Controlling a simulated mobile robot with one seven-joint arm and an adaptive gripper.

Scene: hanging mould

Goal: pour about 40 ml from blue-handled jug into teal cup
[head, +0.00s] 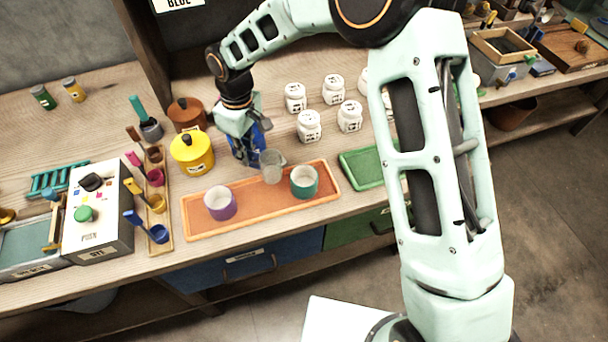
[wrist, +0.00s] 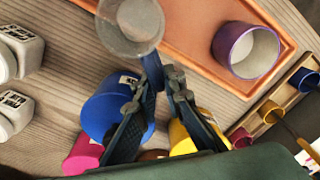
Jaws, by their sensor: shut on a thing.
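My gripper (head: 250,160) is shut on the handle of a clear grey jug (head: 271,166), which also shows at the top of the wrist view (wrist: 132,22). The fingers (wrist: 163,80) mostly hide the handle. The jug looks near upright, at the back edge of the orange tray; I cannot tell whether it is lifted, and its fill level is unclear. The teal cup (head: 304,182), white inside, stands on the tray just right of the jug, apart from it. The wrist view does not show the teal cup.
A purple cup (head: 220,203) stands on the orange tray (head: 262,216), left of the teal cup. A yellow canister (head: 192,153) and a blue canister (wrist: 100,108) stand close to my gripper. Several white jars (head: 309,125) are behind. A green tray (head: 362,169) lies to the right.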

